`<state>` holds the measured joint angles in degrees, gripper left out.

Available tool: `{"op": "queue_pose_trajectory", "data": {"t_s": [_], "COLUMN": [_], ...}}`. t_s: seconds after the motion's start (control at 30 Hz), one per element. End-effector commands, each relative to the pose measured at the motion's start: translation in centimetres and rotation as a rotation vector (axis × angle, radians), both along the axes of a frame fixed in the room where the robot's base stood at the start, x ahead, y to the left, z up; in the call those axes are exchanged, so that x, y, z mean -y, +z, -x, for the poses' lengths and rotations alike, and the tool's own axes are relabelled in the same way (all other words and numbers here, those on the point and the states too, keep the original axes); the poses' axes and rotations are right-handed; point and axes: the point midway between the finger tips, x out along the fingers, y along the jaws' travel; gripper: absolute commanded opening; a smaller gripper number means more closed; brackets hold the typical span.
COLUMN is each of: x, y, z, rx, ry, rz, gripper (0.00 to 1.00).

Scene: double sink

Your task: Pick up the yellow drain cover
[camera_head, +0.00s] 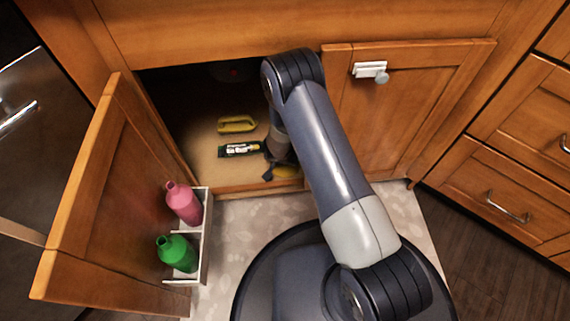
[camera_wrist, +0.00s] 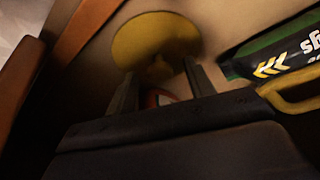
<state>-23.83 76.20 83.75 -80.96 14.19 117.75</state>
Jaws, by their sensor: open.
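The yellow drain cover (camera_wrist: 155,36) is a round disc with a small knob, lying on the cabinet floor in the upper middle of the wrist view. In the head view only part of the yellow drain cover (camera_head: 286,173) shows, beside my gripper near the cabinet's front edge. My gripper (camera_wrist: 160,72) is open, its two fingers apart on either side of the knob. I cannot tell whether they touch it. In the head view my gripper (camera_head: 273,166) is dark and partly hidden by my arm.
A green and black labelled package (camera_head: 240,149) lies left of my gripper, with a yellow-handled item (camera_head: 237,124) behind it. The left cabinet door (camera_head: 115,190) stands open, its rack holding a pink bottle (camera_head: 184,204) and a green bottle (camera_head: 177,254). The right door (camera_head: 405,110) is shut.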

Motion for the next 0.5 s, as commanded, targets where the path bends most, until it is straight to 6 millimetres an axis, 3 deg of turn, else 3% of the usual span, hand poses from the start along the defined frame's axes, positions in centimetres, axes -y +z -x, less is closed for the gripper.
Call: {"op": "queue_pose_trajectory", "data": {"t_s": [0.17,0.5], "x": [0.01,0.01], "y": [0.03,0.04], "z": [-0.03,-0.01], "rx": [0.000,0.000], "ry": [0.000,0.000], "rz": [0.000,0.000], "gripper": [0.51,0.23]}}
